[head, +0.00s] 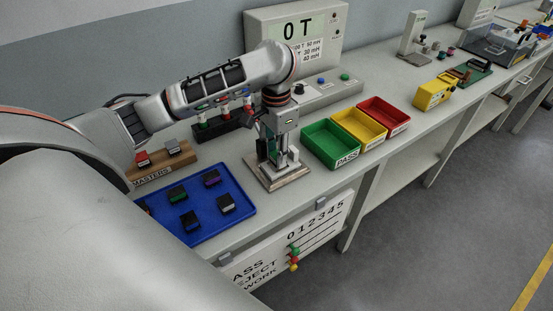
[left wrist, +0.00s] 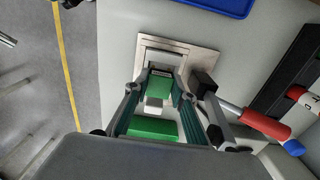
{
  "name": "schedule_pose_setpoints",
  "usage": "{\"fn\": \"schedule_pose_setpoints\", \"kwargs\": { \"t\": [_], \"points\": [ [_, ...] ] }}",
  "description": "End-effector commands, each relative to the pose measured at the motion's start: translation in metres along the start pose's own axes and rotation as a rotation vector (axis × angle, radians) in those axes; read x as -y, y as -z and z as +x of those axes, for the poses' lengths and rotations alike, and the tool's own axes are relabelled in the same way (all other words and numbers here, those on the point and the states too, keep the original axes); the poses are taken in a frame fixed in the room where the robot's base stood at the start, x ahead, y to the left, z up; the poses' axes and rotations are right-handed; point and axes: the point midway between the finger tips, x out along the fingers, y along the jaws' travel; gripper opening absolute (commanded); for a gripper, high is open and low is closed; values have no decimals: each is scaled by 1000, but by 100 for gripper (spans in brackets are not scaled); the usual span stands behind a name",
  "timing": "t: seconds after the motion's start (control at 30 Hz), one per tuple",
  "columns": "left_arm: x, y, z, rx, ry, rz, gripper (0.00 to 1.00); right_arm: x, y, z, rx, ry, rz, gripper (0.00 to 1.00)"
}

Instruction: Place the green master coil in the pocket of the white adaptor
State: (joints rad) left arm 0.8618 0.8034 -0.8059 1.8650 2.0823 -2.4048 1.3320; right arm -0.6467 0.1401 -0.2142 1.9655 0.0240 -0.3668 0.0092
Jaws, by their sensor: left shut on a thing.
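My left gripper (head: 277,157) is low over a metal base plate (head: 270,181) on the bench. In the left wrist view its fingers (left wrist: 160,88) are closed on a green block, which I take as the green master coil (left wrist: 160,86). A pale piece and a second green part show nearer the palm; I cannot tell whether they belong to it. A white part, likely the white adaptor (head: 293,159), stands upright on the plate beside the fingers. The pocket is hidden, so I cannot tell whether the coil is inside it. My right gripper is not in view.
A wooden masters block (head: 160,165) holds a red and a grey master. A blue tray (head: 238,203) with several coils is left of the plate. Green (head: 331,151), yellow and red bins stand to the right. A rack with red-topped probes (head: 222,126) and a meter (head: 297,40) stand behind.

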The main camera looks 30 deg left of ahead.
Motion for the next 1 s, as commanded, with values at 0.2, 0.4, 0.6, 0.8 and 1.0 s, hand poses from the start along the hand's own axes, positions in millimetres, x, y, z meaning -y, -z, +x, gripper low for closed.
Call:
{"fn": "schedule_pose_setpoints", "kwargs": {
  "t": [0.2, 0.4, 0.6, 0.8, 1.0],
  "points": [
    [1, 0, 11, -1, 1, -1, 2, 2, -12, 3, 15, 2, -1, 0],
    [1, 0, 11, 0, 1, -1, 2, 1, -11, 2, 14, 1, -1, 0],
    [1, 0, 13, -1, 1, -1, 31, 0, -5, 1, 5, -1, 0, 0],
    [0, 0, 13, 0, 1, -1, 31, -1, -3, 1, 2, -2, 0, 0],
    [1, 0, 2, -2, 3, 0, 31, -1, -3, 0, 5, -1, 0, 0]
  ]
}}
